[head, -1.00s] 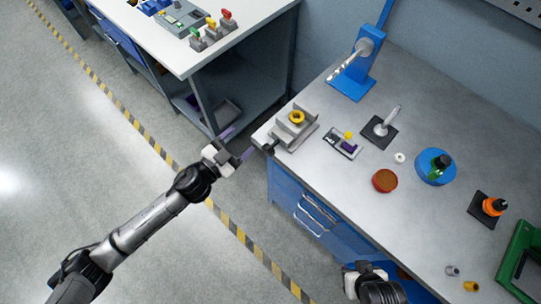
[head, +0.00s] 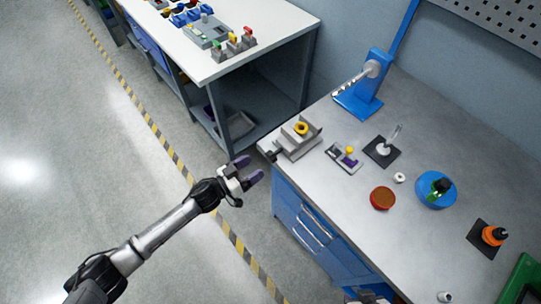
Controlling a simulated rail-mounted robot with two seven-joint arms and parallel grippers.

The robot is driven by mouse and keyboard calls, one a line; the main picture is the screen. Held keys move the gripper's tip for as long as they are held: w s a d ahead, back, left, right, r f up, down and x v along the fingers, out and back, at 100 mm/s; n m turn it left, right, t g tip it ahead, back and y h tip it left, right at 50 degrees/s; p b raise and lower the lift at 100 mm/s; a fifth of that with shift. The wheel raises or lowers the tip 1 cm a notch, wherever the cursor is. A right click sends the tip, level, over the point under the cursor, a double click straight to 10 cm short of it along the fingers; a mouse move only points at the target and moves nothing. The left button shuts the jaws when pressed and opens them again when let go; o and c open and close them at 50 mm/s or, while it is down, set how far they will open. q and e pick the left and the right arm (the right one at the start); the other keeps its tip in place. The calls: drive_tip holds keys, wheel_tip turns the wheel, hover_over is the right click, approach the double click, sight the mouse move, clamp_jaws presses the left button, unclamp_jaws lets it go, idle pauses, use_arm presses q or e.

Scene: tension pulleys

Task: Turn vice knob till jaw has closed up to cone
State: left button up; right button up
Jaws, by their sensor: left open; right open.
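The grey vice (head: 297,146) sits at the near left corner of the right-hand bench. Its dark knob (head: 273,156) sticks out past the bench edge on the left. A yellow ring-like piece (head: 301,128), perhaps the cone, sits between the vice jaws; whether a jaw touches it is too small to tell. My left gripper (head: 249,170) has purple fingertips, is open and empty, and is beside the knob, apart from it, to its left and lower. My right gripper is barely in view at the bottom edge, and its fingers cannot be made out.
On the bench (head: 345,211) stand a blue post stand (head: 362,98), a small grey fixture (head: 344,158), a rod on a black base (head: 383,152), a red-brown disc (head: 382,198) and a blue round holder (head: 436,190). Another bench (head: 262,62) stands at upper left. Floor between is free.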

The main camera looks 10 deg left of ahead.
sight(268, 158)
use_arm(q)
drive_tip(key=x, duration=0.5)
drive_tip(key=shift+w+d, duration=0.15)
drive_tip(key=shift+d, duration=0.1)
drive_tip(key=shift+b+x, duration=0.35)
drive_tip(key=shift+x, duration=0.7)
drive_tip(key=shift+c, duration=0.4)
drive_tip(key=c, duration=0.8)
drive_tip(key=shift+r+m+p, duration=0.1)
drive_tip(key=shift+m+p, duration=0.5)
drive_tip(key=shift+m, duration=0.5)
drive_tip(key=shift+c, duration=0.2)
drive_tip(key=m, duration=0.3)
drive_tip(key=shift+p, duration=0.35)
drive_tip(key=o, duration=0.9)
